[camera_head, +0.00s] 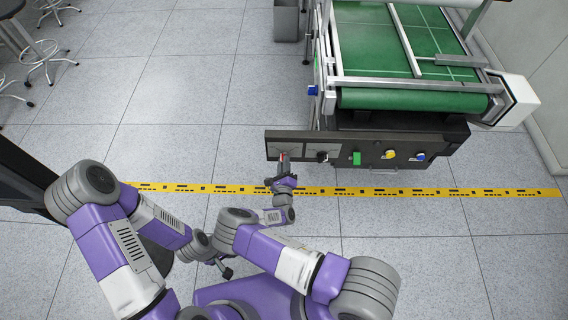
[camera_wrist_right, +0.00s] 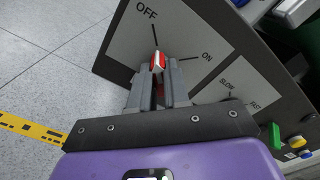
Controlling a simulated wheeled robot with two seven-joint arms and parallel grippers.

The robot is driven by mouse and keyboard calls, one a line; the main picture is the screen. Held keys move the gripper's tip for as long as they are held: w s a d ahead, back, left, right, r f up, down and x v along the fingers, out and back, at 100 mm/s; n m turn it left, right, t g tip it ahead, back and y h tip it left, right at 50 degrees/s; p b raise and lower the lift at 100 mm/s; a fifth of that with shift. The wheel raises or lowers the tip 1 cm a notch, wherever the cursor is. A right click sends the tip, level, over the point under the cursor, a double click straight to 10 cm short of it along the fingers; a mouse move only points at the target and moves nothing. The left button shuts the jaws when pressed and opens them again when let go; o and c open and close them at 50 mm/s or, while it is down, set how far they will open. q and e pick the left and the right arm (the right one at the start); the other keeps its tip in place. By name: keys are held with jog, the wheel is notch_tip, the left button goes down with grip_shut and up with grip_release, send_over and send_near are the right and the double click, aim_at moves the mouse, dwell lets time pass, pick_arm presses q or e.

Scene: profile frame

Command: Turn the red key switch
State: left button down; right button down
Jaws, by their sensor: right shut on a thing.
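The red key switch (camera_wrist_right: 158,62) sits on a light plate marked OFF and ON in the right wrist view. Its red handle lies roughly in line with the OFF mark. In the head view it is a small red spot (camera_head: 283,154) on the left part of the dark control panel (camera_head: 272,135). My right gripper (camera_wrist_right: 159,78) is shut on the red key switch, one finger on each side, partly hiding it. It also shows in the head view (camera_head: 284,162). My left gripper (camera_head: 222,268) is low in the head view, away from the panel; its fingers are too unclear to judge.
A black knob (camera_head: 322,156), a green button (camera_head: 357,158), a yellow knob (camera_head: 390,154) and a blue knob (camera_head: 420,156) line the panel to the right. A green conveyor (camera_head: 415,98) stands behind it. The floor left of the panel is clear.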

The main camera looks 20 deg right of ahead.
dwell(0.4)
jog(key=c, duration=1.1)
grip_release()
jog(key=p+v, duration=0.2)
jog(key=v, duration=0.5)
jog(key=shift+s, duration=0.25)
